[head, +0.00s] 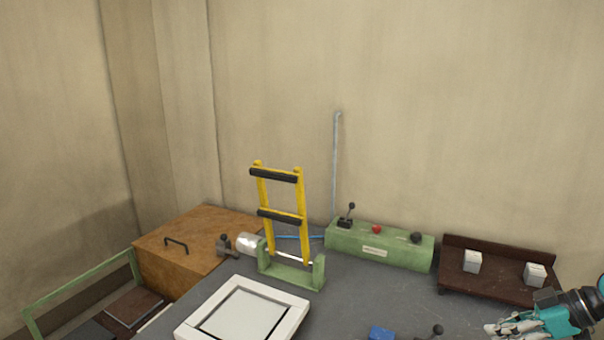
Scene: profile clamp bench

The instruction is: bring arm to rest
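One gripper (498,330) shows at the lower right edge of the head view, with a teal and black body and pale grey fingers pointing left. It comes in from the right, so it is my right gripper. It is over or beside the front right of the grey bench (400,303). Its fingers are small and partly cut by the lower edge, and I cannot tell whether they are open or shut. I see nothing clearly held in them. My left gripper and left arm are not in view.
A yellow frame with black bars (302,225) stands in a green clamp (292,277). Behind are a green control box (380,246) and a brown tray (490,289) with two pale blocks. A white framed panel (290,318), a blue piece (381,333) and a wooden box (195,265) are also there.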

